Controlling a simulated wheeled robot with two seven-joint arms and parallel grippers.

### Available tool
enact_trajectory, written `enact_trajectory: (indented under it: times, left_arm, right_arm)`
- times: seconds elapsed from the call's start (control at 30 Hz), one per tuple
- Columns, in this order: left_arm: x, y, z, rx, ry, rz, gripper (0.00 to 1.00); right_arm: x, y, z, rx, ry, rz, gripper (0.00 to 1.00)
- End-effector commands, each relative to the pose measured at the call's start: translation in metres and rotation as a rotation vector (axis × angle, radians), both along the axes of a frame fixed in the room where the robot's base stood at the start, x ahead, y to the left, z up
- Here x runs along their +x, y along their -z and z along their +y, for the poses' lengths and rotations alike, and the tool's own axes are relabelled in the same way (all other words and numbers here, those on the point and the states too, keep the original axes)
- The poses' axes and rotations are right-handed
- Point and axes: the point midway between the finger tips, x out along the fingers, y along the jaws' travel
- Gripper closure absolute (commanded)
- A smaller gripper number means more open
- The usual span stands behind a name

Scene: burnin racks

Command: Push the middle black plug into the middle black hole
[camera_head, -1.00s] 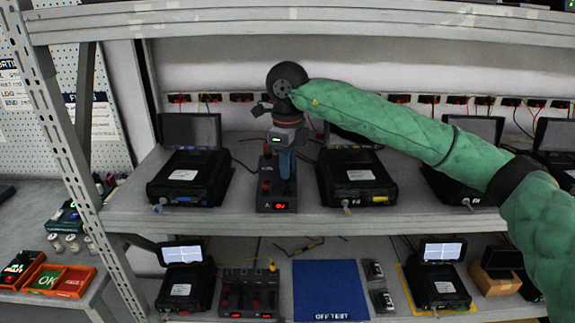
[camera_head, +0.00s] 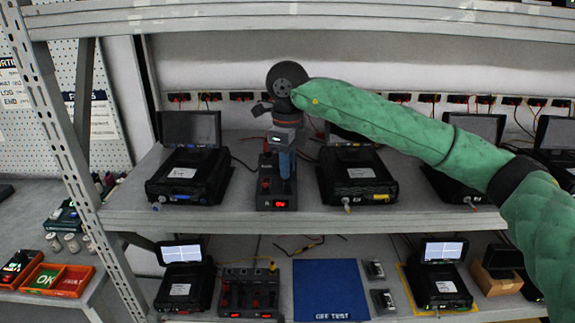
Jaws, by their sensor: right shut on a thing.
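My right gripper (camera_head: 285,168) reaches down over a small dark power unit (camera_head: 277,195) on the upper shelf. The unit has a red lit display (camera_head: 279,204) at its front and red parts (camera_head: 265,185) at its left. The gripper is shut, with its fingertips low over the unit's top. The middle black plug is hidden at the fingers, and the middle black hole is hidden behind them. I cannot tell how deep the plug sits. My left gripper is not in view.
Black testers stand close on the left (camera_head: 188,177) and right (camera_head: 357,177) of the unit. A row of wall sockets with cables runs behind. On the lower shelf are another power unit (camera_head: 248,292), a blue mat (camera_head: 331,288) and more testers. A shelf post (camera_head: 70,150) stands at left.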

Motion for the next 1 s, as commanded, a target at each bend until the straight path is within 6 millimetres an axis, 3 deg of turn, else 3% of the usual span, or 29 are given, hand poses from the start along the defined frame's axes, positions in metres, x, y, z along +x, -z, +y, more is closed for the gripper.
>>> enact_trajectory:
  times: [0.43,0.47,0.6,0.67,0.7,0.77,1.0]
  left_arm:
    - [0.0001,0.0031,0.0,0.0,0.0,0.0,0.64]
    - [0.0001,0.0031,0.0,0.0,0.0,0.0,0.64]
    - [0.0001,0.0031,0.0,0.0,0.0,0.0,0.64]
    - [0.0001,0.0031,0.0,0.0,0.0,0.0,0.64]
    - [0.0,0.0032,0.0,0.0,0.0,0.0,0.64]
    - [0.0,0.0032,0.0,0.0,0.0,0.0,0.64]
    - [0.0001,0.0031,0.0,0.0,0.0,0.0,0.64]
  right_arm:
    - [0.0,0.0015,0.0,0.0,0.0,0.0,0.97]
    - [0.0,0.0015,0.0001,0.0,0.0,0.0,0.8]
    - [0.0001,0.0015,0.0,0.0,0.0,0.0,0.57]
    - [0.0001,0.0015,0.0001,0.0,0.0,0.0,0.57]
    - [0.0002,0.0016,0.0,0.0,0.0,0.0,0.63]
    - [0.0002,0.0016,-0.0001,0.0,0.0,-0.001,0.56]
    - [0.0004,0.0015,-0.0002,0.0,0.001,-0.001,0.56]
